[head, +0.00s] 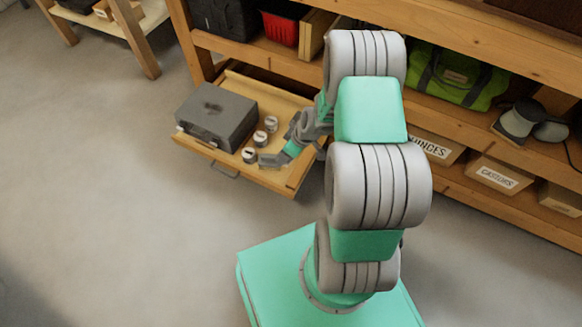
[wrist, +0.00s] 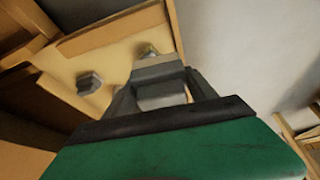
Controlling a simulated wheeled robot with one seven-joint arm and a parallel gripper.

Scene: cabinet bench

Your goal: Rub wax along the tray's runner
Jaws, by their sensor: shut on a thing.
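The wooden tray (head: 283,179) is pulled out from the bench like a drawer. It also shows in the wrist view (wrist: 115,65). My gripper (head: 269,160) is low over the tray's front right part, beside the small tins. The tray's right side wall (wrist: 178,40) is close to the right of the block. I cannot make out a separate runner, and my arm hides part of the tray's right side.
A grey case (head: 215,115) fills the tray's left part. Several small tins (head: 260,138) stand between it and my gripper. The wooden bench (head: 270,55) is behind, with a red bin (head: 281,29) and a green bag (head: 455,78). The floor (head: 110,180) to the left is clear.

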